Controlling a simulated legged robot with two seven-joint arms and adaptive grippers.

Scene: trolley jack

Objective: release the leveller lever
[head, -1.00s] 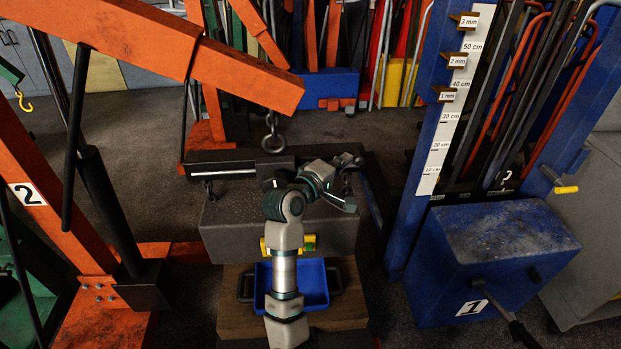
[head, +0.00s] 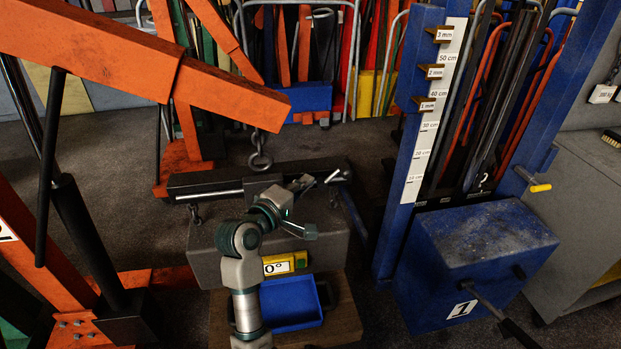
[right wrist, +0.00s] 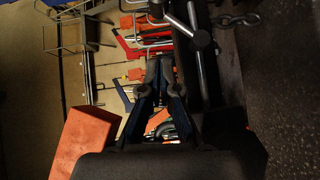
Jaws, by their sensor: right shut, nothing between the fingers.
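The leveller (head: 215,181) is a black bar with a silver screw rod, hanging over a grey block below the crane's hook chain. A silver lever (head: 334,177) shows at its right end in the head view. A silver T-shaped handle (right wrist: 200,39), apparently this lever, shows in the right wrist view. My right gripper (head: 303,182) is over the right half of the leveller, just left of the lever and apparently apart from it. Its dark fingers (right wrist: 160,65) are shut and empty in the right wrist view, left of the handle. My left gripper is out of view.
The grey block (head: 330,250) carries a yellow angle display (head: 285,263) reading 0°. A blue tray (head: 290,303) sits below it. The orange crane boom (head: 130,50) and chain (head: 260,155) hang close by. A blue press (head: 475,245) stands at the right.

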